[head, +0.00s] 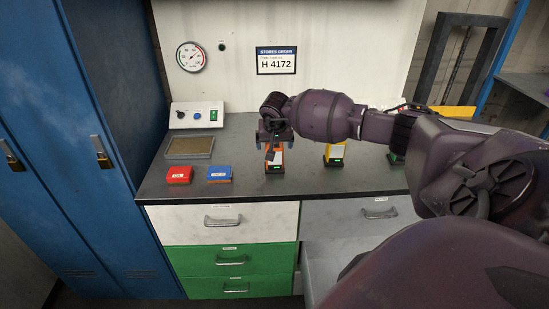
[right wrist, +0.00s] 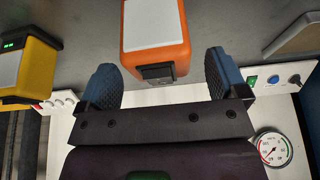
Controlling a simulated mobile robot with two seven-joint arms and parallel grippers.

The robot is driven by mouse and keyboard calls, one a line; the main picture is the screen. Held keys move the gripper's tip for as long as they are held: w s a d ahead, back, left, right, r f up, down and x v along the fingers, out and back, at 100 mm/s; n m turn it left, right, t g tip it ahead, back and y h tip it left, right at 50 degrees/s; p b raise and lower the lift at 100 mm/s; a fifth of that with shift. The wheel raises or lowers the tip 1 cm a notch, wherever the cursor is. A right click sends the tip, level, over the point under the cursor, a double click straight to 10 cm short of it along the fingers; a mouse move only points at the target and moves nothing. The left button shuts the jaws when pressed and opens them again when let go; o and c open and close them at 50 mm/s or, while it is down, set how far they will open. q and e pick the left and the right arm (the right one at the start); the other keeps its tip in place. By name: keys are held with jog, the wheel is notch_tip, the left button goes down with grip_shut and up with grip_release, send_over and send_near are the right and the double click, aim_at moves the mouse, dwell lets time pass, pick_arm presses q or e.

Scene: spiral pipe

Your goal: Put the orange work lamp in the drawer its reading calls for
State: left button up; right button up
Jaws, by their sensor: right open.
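The orange work lamp (head: 274,160) stands on the dark worktop, partly covered from above by my right gripper (head: 271,137). A small green-lit spot shows at its base, too small to read. In the right wrist view the orange lamp (right wrist: 156,30), with a pale panel and a black part, lies between the two blue fingers of my open right gripper (right wrist: 160,72), with gaps on both sides. The drawers are a white one (head: 190,223), two green ones (head: 180,259) below it and a grey one (head: 335,215) to the right; their labels are unreadable. My left gripper is out of view.
A yellow lamp (head: 335,152) stands to the right, and another item is mostly hidden behind my arm. A red box (head: 179,175), a blue box (head: 219,174), a tray (head: 190,147) and a switch box (head: 196,115) are left. A gauge (head: 190,57) and sign (head: 276,60) hang behind.

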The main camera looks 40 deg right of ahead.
jog(key=c, duration=1.4)
jog(key=shift+r, duration=0.15)
jog(key=shift+c, duration=1.1)
